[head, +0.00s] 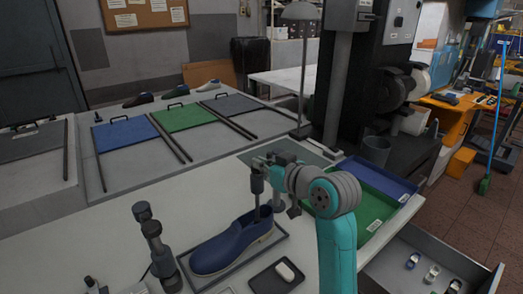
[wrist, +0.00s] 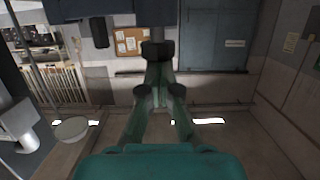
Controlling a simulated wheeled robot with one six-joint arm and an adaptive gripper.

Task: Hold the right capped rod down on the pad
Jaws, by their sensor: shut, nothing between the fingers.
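A dark capped rod (head: 257,184) stands upright at the opening of a blue shoe (head: 232,246), the right one of the capped uprights I see. The shoe sits on a dark-edged pad (head: 284,241). My gripper (head: 264,162) is close to the top of the right rod, with its fingers shut and empty. Whether it touches the cap I cannot tell. In the wrist view the fingertips (wrist: 158,50) meet in front of the far wall, and the rod cannot be clearly made out.
A small dark tray (head: 262,284) with a white piece lies in front of the shoe. Green (head: 372,210) and blue (head: 392,180) trays lie to the right. An open drawer (head: 400,268) is at lower right. A lamp (head: 300,60) and a grey column (head: 338,80) rise behind.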

